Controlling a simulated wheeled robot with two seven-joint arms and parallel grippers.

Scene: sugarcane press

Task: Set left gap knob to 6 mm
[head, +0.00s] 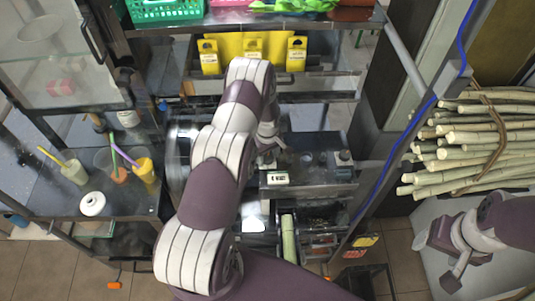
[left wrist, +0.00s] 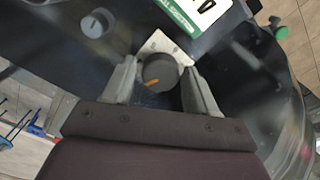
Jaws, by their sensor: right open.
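A dark round knob with an orange pointer mark (left wrist: 160,70) sits on a light plate in the left wrist view. My left gripper (left wrist: 160,68) has its two fingers on either side of this knob, with narrow gaps seeming to show; contact is hard to tell. In the head view my left gripper (head: 270,143) is over the left part of the dark press panel (head: 310,158), and its arm and fingers largely hide the knob. A small white display (head: 277,178) is on the panel's front. My right gripper (head: 437,264) is open and empty at the lower right.
Another dark knob (head: 343,157) is at the panel's right. A grey dial (left wrist: 95,23) and a green knob (left wrist: 280,30) show in the left wrist view. Bundled cane (head: 475,140) lies at right.

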